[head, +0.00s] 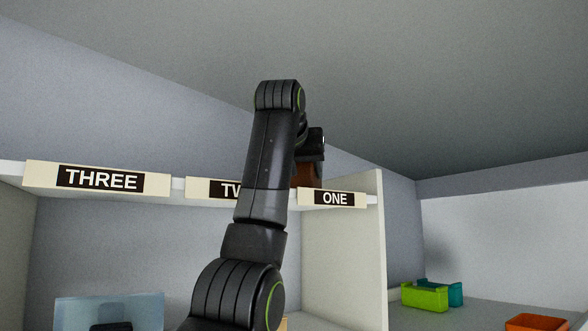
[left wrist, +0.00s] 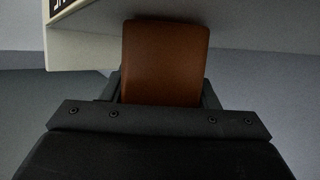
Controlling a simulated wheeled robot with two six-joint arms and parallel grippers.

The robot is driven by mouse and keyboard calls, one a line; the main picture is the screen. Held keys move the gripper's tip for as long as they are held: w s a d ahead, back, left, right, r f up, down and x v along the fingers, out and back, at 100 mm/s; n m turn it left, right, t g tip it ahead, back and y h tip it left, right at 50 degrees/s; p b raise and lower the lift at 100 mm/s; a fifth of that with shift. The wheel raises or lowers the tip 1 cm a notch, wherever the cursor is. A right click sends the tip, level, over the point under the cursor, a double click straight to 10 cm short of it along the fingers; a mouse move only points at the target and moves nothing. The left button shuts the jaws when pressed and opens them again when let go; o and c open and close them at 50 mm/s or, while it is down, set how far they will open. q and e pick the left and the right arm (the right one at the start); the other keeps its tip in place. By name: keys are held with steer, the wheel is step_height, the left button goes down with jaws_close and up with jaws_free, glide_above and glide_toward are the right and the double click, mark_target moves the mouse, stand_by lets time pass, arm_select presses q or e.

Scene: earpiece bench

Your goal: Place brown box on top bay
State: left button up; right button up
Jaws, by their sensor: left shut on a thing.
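The brown box (head: 306,176) shows in the head view just above and behind the label ONE (head: 333,198), partly hidden by my arm and the label. My left gripper (head: 312,158) is above the box and shut on it, with its fingers mostly hidden. In the left wrist view the brown box (left wrist: 165,62) sticks out from the jaws beside the pale shelf board (left wrist: 245,22). The top bay is the shelf top behind the labels. I cannot tell whether the box touches it. My right gripper is not in view.
Labels THREE (head: 112,180) and TWO (head: 205,189) line the shelf front; my arm partly covers TWO. An upright panel (head: 343,250) stands below ONE. Green (head: 425,297), teal (head: 455,293) and orange (head: 536,323) bins sit at the lower right. A light-blue thing (head: 140,308) is at the lower left.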

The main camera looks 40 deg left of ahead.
arm_select(q)
steer(key=shift+s+a+r, duration=0.1)
steer(key=shift+s, duration=0.35)
steer(key=shift+a, duration=0.1)
steer(key=shift+w+f, duration=0.2)
steer(key=shift+w, duration=0.15)
steer(key=o, duration=0.6)
steer(key=shift+w+f, duration=0.2)
steer(key=shift+w, duration=0.2)
steer(key=shift+o, duration=1.1)
steer(key=shift+w+d, duration=0.2)
steer(key=shift+w, duration=0.05)
steer(key=shift+o, duration=1)
steer(key=shift+d, duration=0.1)
steer(key=shift+s+r, duration=0.15)
steer(key=shift+s, duration=0.3)
steer(key=shift+s+r, duration=0.15)
steer(key=shift+s+b, duration=0.15)
steer(key=shift+b, duration=0.15)
steer(key=b+v, duration=0.3)
steer(key=v, duration=0.8)
steer(key=shift+b, duration=0.35)
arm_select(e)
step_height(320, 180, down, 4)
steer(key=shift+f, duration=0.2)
arm_select(q)
steer(key=shift+d+r, duration=0.1)
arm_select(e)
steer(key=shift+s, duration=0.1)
